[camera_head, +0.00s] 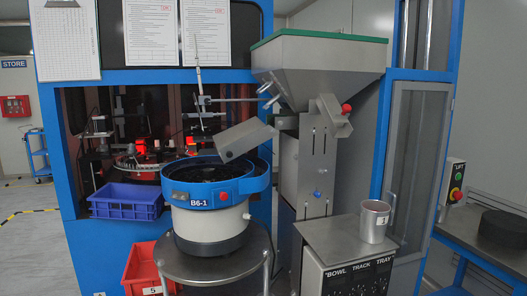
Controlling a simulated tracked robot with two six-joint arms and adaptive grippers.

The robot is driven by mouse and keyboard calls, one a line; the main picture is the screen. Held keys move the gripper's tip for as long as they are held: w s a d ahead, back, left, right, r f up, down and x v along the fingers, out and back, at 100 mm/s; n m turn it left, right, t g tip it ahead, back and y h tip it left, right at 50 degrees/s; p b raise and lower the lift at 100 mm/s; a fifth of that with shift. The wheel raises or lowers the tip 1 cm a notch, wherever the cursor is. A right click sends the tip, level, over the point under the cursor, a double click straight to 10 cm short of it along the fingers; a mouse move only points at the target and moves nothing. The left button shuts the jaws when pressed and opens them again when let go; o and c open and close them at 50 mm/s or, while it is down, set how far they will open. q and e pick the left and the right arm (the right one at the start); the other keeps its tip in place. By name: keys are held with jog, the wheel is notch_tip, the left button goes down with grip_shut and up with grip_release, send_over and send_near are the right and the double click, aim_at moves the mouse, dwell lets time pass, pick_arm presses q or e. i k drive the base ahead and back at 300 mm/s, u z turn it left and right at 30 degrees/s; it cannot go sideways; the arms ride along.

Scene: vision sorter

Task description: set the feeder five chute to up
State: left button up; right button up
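A grey metal feeder with a green-rimmed hopper (320,62) stands right of centre. A grey box-shaped chute (243,140) slopes down and left from it over a blue-rimmed bowl (212,186) labelled B6-1. A smaller tilted grey metal piece (328,112) with a red knob (346,108) sits on the feeder's right side. I cannot tell which of these two parts is the feeder five chute. The number 5 is on a red bin (140,262) at the lower left. Neither of my grippers is in view.
A metal cup (374,222) stands on a grey cabinet (338,243) labelled Bowl, Track, Tray. A blue bin (127,201) is left of the bowl. A blue-framed machine stands behind. A dark round block (504,228) lies on a bench at right.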

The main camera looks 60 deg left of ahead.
aim_at(246, 139)
jog(key=z, duration=0.1)
jog(key=i, duration=1.6)
jog(key=u, duration=2)
jog(key=k, duration=0.8)
jog(key=u, duration=0.2)
jog(key=i, duration=0.8)
jog(key=z, duration=0.1)
